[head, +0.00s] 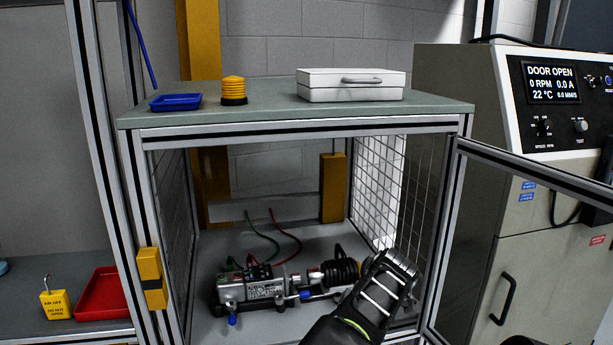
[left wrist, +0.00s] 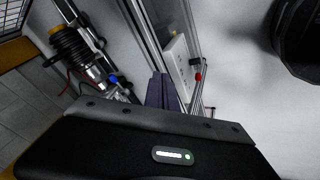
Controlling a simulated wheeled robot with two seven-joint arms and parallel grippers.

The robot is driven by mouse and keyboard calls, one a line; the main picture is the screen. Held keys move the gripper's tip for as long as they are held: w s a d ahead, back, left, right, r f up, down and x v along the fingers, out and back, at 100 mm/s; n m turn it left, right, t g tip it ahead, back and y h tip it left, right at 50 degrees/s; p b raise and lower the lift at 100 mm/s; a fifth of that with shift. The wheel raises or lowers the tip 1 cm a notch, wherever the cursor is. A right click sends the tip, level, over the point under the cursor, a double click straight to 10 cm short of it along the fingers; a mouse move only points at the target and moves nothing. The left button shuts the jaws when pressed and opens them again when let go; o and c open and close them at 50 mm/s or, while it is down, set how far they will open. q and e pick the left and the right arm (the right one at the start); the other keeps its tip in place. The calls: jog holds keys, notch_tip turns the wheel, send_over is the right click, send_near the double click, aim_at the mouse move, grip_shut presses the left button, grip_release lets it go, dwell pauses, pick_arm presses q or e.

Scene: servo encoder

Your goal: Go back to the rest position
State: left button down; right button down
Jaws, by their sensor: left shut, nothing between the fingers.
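My left arm reaches up from the bottom of the head view, and its black wrist with pale bands (head: 382,290) is in the front right of the open cage. In the left wrist view the dark fingers of my left gripper (left wrist: 162,92) are together with nothing between them. The servo unit (head: 262,286) stands on the cage floor to the left of my arm, apart from the fingers as far as I can tell. Its black ribbed part (left wrist: 72,48) shows at the upper left of the left wrist view. My right gripper is not in view.
The cage's frame (head: 142,200) and mesh side wall (head: 392,180) surround the arm. Its open door (head: 540,172) swings out right, before the control cabinet (head: 555,110), which reads DOOR OPEN. A case (head: 350,93), beacon (head: 234,88) and blue tray (head: 175,103) stand on top. A red tray (head: 98,295) lies left.

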pick_arm(q)
jog(key=s+a+f+m+g+h, duration=0.15)
jog(key=a+f, duration=0.25)
jog(key=f, duration=0.4)
jog(key=s+a+f+m+g, duration=0.1)
jog(key=s+a+f+m, duration=0.1)
jog(key=a+f, duration=0.5)
jog(key=s+a+f+m+g+h, duration=0.1)
jog(key=s+a+f+m, duration=0.1)
jog(key=f, duration=0.8)
jog(key=s+a+f+m+g+h, duration=0.15)
jog(key=s+a+f, duration=0.25)
jog(key=s+f, duration=0.55)
jog(key=s+d+m+h, duration=0.1)
jog(key=s+m+h, duration=0.3)
jog(key=s, duration=1.5)
notch_tip(320, 180, up, 12)
jog(key=m+y+p, duration=0.1)
jog(key=p, duration=1.1)
jog(key=shift+w+f+t, duration=0.15)
jog(key=shift+w+t, duration=0.1)
jog(key=shift+t, duration=0.15)
jog(key=shift+f, duration=0.15)
